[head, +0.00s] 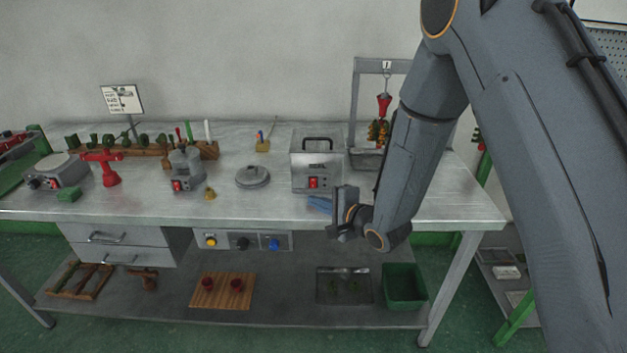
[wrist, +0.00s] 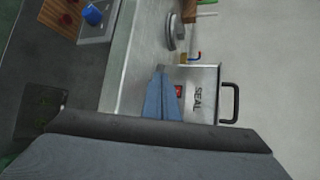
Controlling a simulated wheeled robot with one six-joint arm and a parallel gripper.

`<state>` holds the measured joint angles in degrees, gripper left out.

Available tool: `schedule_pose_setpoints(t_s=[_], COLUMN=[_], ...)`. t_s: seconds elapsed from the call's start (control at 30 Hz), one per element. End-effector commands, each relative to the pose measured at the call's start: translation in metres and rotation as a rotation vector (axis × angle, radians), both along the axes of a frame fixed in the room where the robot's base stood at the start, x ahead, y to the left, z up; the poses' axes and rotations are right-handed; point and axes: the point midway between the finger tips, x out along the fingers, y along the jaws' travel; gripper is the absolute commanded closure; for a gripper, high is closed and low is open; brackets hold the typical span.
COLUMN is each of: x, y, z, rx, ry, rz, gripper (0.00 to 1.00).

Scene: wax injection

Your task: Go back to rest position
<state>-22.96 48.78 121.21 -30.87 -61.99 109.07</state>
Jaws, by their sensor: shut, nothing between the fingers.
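My arm comes in from the upper right of the head view and hangs over the front right edge of the workbench. My gripper (head: 343,214) is at its lower end, small and dark, in front of the metal box marked SEAL (head: 316,165). It is shut and holds nothing. The SEAL box also shows, turned sideways, in the wrist view (wrist: 204,95). Part of my own arm fills the bottom of the wrist view.
Below are a wooden board (head: 222,291) with red cups and a green bin (head: 404,286).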

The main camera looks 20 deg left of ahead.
Motion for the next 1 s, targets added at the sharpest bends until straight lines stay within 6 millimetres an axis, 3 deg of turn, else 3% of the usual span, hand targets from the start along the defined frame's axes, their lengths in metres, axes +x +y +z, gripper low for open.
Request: schedule_pose_setpoints(t_s=[0.3, 0.43, 0.57, 0.6, 0.73, 0.87, 1.0], x=[0.001, 0.012, 0.020, 0.019, 0.000, -0.040, -0.103], y=[-0.003, -0.031, -0.094, -0.118, -0.193, -0.260, -0.317], z=[0.001, 0.008, 0.018, 0.021, 0.032, 0.043, 0.056], rx=[-0.013, -0.138, -0.409, -0.506, -0.798, -1.039, -1.214], ry=[-0.005, -0.050, -0.108, -0.115, -0.102, -0.040, 0.053], rz=[-0.004, -0.030, -0.055, -0.055, -0.009, 0.102, 0.288], gripper=[1.00, 1.00, 1.00, 1.00, 1.00, 1.00, 1.00])
